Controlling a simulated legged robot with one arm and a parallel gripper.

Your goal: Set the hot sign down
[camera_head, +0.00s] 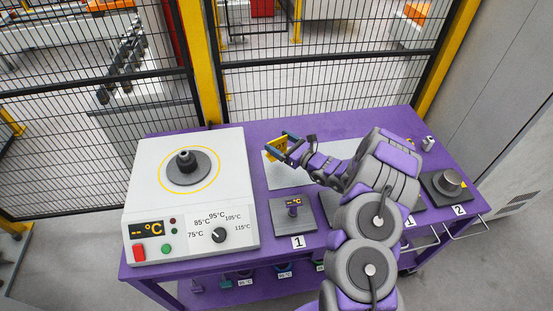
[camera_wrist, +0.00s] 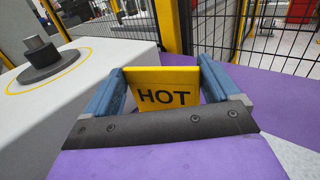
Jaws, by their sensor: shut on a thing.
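The hot sign (camera_wrist: 163,92) is a yellow plate with black "HOT" lettering. It stands upright between the two blue fingers of my gripper (camera_wrist: 160,88) in the wrist view. In the head view the yellow sign (camera_head: 277,144) shows at the tip of my gripper (camera_head: 282,146), over the back of the purple table (camera_head: 250,135), right of the white heater. My gripper is shut on the sign. Whether the sign's lower edge touches the surface below, I cannot tell.
The white heater (camera_head: 150,190) with a dark round plate (camera_head: 187,168) stands at the left. A pale plate (camera_head: 285,177) lies under my gripper. A grey station (camera_head: 293,213) marked 1 is in front; station 2 (camera_head: 445,187) is at the right. Mesh fence (camera_head: 330,80) runs behind.

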